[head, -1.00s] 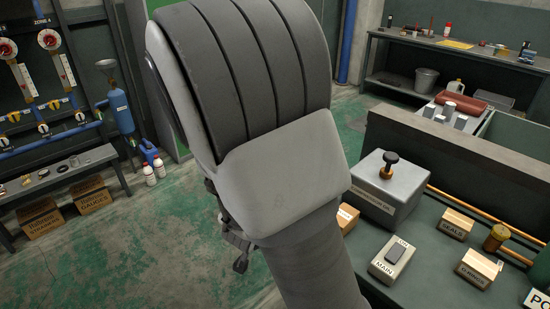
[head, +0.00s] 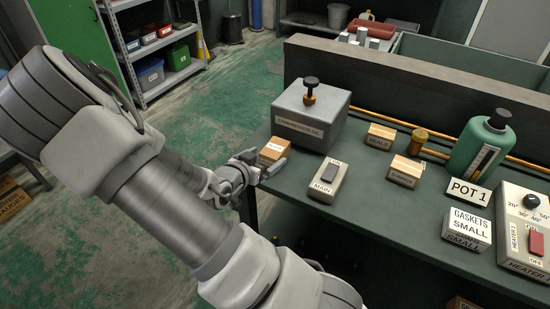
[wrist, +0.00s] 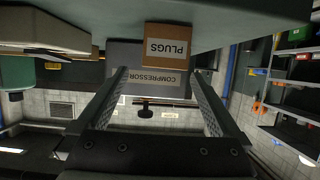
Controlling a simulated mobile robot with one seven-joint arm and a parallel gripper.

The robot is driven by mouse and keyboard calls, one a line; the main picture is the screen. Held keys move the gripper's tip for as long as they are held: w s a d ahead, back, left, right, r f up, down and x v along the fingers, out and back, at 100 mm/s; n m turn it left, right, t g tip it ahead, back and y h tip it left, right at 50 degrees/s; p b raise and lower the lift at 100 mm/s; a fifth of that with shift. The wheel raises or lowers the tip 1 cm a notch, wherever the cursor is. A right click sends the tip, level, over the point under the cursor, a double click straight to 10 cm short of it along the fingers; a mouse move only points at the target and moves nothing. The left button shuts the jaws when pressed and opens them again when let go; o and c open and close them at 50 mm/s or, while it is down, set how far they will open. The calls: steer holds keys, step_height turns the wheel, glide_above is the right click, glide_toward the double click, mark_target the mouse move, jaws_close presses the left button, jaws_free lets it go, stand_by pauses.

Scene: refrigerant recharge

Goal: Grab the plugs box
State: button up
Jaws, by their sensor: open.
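The plugs box (head: 273,150) is a small orange-brown carton with a white label. My gripper (head: 265,166) is at the bench edge, right beside the carton. In the wrist view, which is upside down, the plugs box (wrist: 168,45) shows its "PLUGS" label. It lines up between the tips of my open gripper (wrist: 160,74). I cannot tell whether the tips overlap its sides. Nothing is held.
A main switch box (head: 328,180) stands just right of my gripper. Seals (head: 380,138) and burner-type cartons, a green bottle (head: 480,145), a gaskets box (head: 466,230) and a heater (head: 524,232) stand farther right.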

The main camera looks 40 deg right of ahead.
mark_target(275, 151)
steer(key=b+x, duration=0.1)
steer(key=x, duration=0.6)
steer(key=shift+w+f+b, duration=0.3)
steer(key=shift+b, duration=0.05)
steer(key=c, duration=1.5)
step_height(275, 151, up, 5)
steer(key=shift+s+f+p, duration=0.1)
steer(key=shift+s+p, duration=0.05)
steer(key=shift+p, duration=0.75)
steer(key=s+d+r+p, duration=0.3)
steer(key=s+r+p, duration=0.3)
steer(key=s+p, duration=0.4)
steer(key=shift+s+r, duration=0.25)
steer(key=shift+s, duration=0.15)
